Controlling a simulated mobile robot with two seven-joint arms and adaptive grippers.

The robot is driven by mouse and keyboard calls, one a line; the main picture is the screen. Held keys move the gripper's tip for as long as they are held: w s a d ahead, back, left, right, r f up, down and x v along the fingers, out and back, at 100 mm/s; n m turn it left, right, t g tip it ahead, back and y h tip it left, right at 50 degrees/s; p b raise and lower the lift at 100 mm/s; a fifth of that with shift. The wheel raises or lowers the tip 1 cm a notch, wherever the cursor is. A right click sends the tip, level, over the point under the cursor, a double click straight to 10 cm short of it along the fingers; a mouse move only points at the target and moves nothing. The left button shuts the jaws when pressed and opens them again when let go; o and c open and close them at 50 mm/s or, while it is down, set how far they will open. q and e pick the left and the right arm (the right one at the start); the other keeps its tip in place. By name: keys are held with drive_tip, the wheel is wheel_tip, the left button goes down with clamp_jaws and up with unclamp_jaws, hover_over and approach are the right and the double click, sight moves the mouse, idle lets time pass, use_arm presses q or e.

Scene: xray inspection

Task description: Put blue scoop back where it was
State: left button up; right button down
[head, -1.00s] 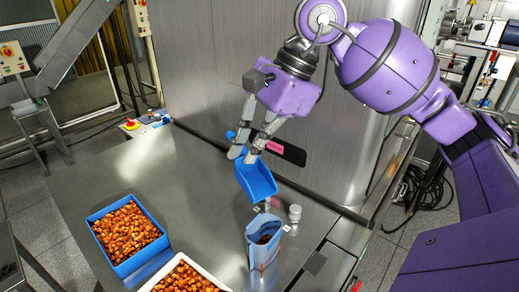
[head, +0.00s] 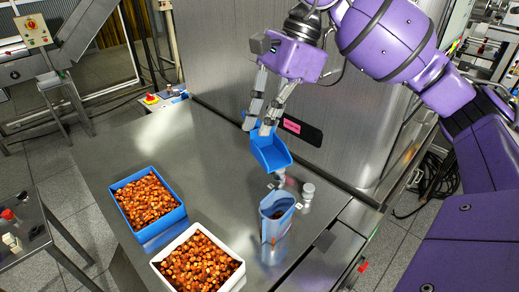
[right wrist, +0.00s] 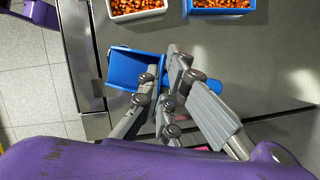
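The blue scoop (head: 270,150) hangs from my right gripper (head: 258,124), its open bowl tilted and seemingly empty. The fingers close around its handle, which is mostly hidden behind them. In the right wrist view the scoop (right wrist: 128,68) shows beside the fingertips of the right gripper (right wrist: 165,85). The scoop is in front of the steel machine wall, above the back part of the table. A light blue container (head: 276,222) with dark contents stands below and nearer the camera. My left gripper is not in view.
A blue box (head: 166,232) of brown nuts and a white tray (head: 228,284) of the same stand on the steel table (head: 205,140). Small white-capped bottles (head: 307,191) stand behind the light blue container. The table's left back area is clear.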

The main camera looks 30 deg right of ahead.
sight(257, 152)
drive_tip(key=shift+m, duration=0.3)
drive_tip(key=a+f, duration=0.1)
drive_tip(key=f, duration=0.1)
drive_tip(key=s+a+f, duration=0.1)
drive_tip(key=f, duration=0.1)
drive_tip(key=s+a+f+b, duration=0.1)
drive_tip(key=f, duration=0.1)
drive_tip(key=shift+s+a, duration=0.15)
drive_tip(key=shift+s, duration=0.05)
drive_tip(key=s+a+f+m+t, duration=0.1)
drive_tip(key=a+m+t, duration=0.1)
drive_tip(key=a+m, duration=0.25)
drive_tip(key=shift+m, duration=0.25)
drive_tip(key=w+d+f, duration=0.1)
drive_tip(key=w+f, duration=0.2)
drive_tip(key=w, duration=0.1)
drive_tip(key=w+d+f, duration=0.2)
drive_tip(key=w+f, duration=0.1)
drive_tip(key=w, duration=0.1)
drive_tip(key=w+d+f, duration=0.2)
drive_tip(key=w+f, duration=0.1)
drive_tip(key=w, duration=0.1)
drive_tip(key=shift+w+f, duration=0.2)
drive_tip(key=shift+f, duration=0.15)
wheel_tip(257, 152, down, 3)
drive_tip(key=shift+w+f, duration=0.1)
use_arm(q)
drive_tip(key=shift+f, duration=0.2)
